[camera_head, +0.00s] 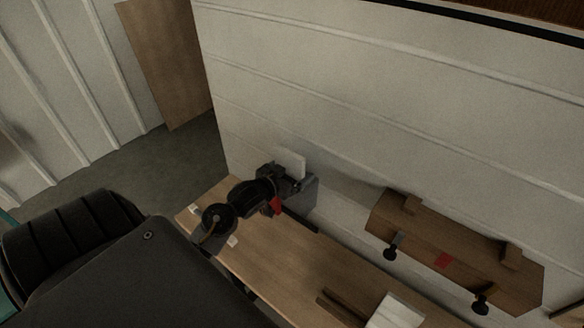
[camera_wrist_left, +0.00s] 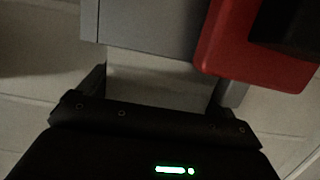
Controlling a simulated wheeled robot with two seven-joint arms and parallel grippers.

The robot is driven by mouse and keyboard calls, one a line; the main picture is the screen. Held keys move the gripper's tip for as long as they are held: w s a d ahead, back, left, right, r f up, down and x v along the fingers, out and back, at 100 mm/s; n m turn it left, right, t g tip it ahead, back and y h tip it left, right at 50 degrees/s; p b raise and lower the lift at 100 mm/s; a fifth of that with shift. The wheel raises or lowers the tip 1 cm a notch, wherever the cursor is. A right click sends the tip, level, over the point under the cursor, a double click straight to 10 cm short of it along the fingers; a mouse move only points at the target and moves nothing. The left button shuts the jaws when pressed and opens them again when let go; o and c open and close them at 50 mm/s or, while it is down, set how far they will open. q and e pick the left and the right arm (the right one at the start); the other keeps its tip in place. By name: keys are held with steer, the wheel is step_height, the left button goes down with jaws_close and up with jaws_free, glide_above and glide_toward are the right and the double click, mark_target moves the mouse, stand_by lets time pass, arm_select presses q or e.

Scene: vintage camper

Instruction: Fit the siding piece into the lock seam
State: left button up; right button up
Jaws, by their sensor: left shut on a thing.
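In the head view my left gripper (camera_head: 290,180) is at the camper's white wall (camera_head: 400,110), above the far left part of the bench. It is shut on a small pale piece, seemingly the siding piece (camera_head: 292,162), which stands out at the wall side. In the left wrist view the pale piece (camera_wrist_left: 160,88) lies between the two fingers (camera_wrist_left: 160,92). A grey plate (camera_head: 304,196) is close beside the gripper and covers part of the wrist view. Horizontal seams run along the wall; whether the piece touches one is hidden. My right gripper is not in view.
A wooden bench (camera_head: 275,255) runs along the wall. A wooden board with dark knobs (camera_head: 455,250) is at the wall to the right. Floor is clear at left.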

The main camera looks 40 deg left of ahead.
arm_select(q)
steer(key=shift+f+b, duration=0.5)
steer(key=shift+f, duration=0.4)
steer(key=o, duration=0.8)
steer(key=shift+o, duration=0.2)
steer(key=shift+s+f, duration=0.1)
steer(key=shift+s, duration=0.1)
steer(key=shift+s, duration=0.25)
steer(key=b+v, duration=0.2)
steer(key=v, duration=0.8)
steer(key=shift+r, duration=0.35)
